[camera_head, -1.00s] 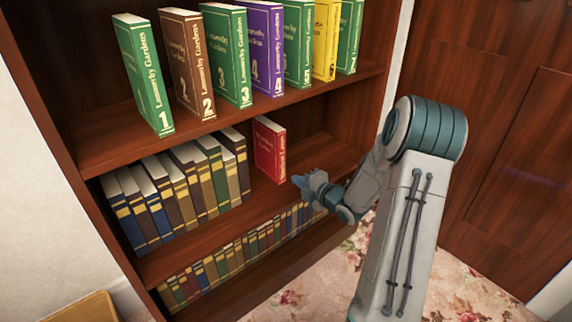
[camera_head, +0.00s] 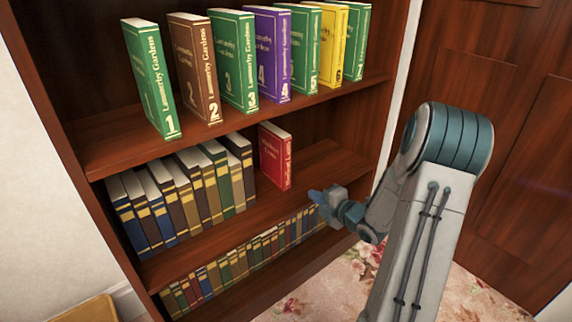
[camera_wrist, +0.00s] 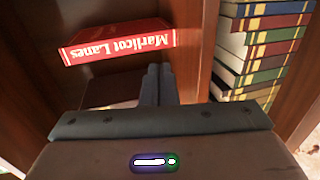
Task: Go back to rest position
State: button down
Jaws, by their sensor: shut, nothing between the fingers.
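My gripper (camera_head: 317,195) is in front of the bookcase, near the front edge of the middle shelf (camera_head: 232,232). It is shut and empty. Its closed fingers also show in the wrist view (camera_wrist: 158,84). A red book (camera_head: 275,157) stands upright on the middle shelf, to the left of and behind my gripper, apart from it. In the wrist view the red book (camera_wrist: 118,42) shows its spine, lettered "Marlicot Lanes", beyond the fingers.
Several numbered books (camera_head: 240,62) stand on the upper shelf. A row of dark books (camera_head: 183,190) fills the middle shelf's left, and small books (camera_head: 240,262) line the bottom shelf. A wooden door (camera_head: 520,150) is at the right. Flowered carpet (camera_head: 345,283) lies below.

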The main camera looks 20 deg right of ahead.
jog(key=s+a+r+m+g+h+p, duration=0.15)
jog(key=r+m+p, duration=0.25)
jog(key=r+p, duration=0.4)
jog(key=s+a+r+m+g+h+p, duration=0.1)
jog(key=s+r+m+g+h+p, duration=0.15)
jog(key=r+p, duration=0.6)
jog(key=s+a+r+m+g+h+p, duration=0.1)
jog(key=s+r+m+h+p, duration=0.3)
jog(key=r, duration=0.8)
jog(key=s+a+r+m+g+y+p, duration=0.1)
jog(key=s+a+r+m+g+p, duration=0.1)
jog(key=s+a+r+m+p, duration=0.2)
jog(key=s+a+r+m+g+y+p, duration=0.1)
jog(key=s+a+r+m+g+p, duration=0.1)
jog(key=s+r+p, duration=0.6)
jog(key=s+a+r+m+g+p, duration=0.2)
jog(key=s+a+r+m+p, duration=0.3)
jog(key=r, duration=0.5)
jog(key=shift+s+a+m+g+y+p, duration=0.35)
jog(key=shift+s+p, duration=0.45)
jog(key=shift+p, duration=0.35)
